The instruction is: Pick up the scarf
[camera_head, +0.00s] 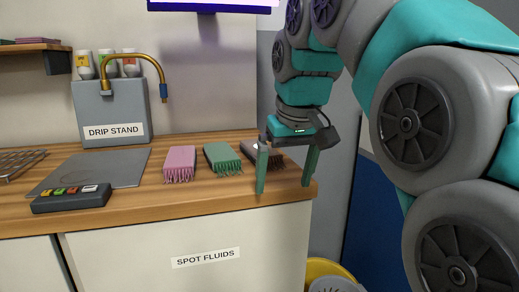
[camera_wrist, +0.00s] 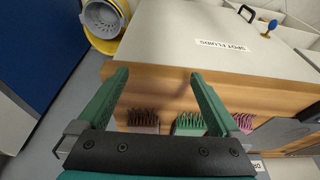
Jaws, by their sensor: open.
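Nothing in either view shows clearly as a scarf. Three block-like items with fringe or bristles at the front lie in a row on the wooden counter (camera_head: 225,200): a pink one (camera_head: 180,160), a green one (camera_head: 222,157) and a dark brown one (camera_head: 262,154). I cannot tell whether they are folded cloth or brushes. My gripper (camera_head: 283,188) is open and empty, fingers pointing down at the counter's right front corner, overlapping the brown item in the head view. In the wrist view, the brown item (camera_wrist: 143,118) and green item (camera_wrist: 188,122) show near the gripper (camera_wrist: 158,74).
A grey drip stand (camera_head: 112,108) with a brass tap, a grey mat (camera_head: 95,170) and a dark button box (camera_head: 72,198) occupy the counter's left. A wire rack (camera_head: 18,163) is at far left. A yellow bucket (camera_head: 325,268) stands on the floor right of the cabinet.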

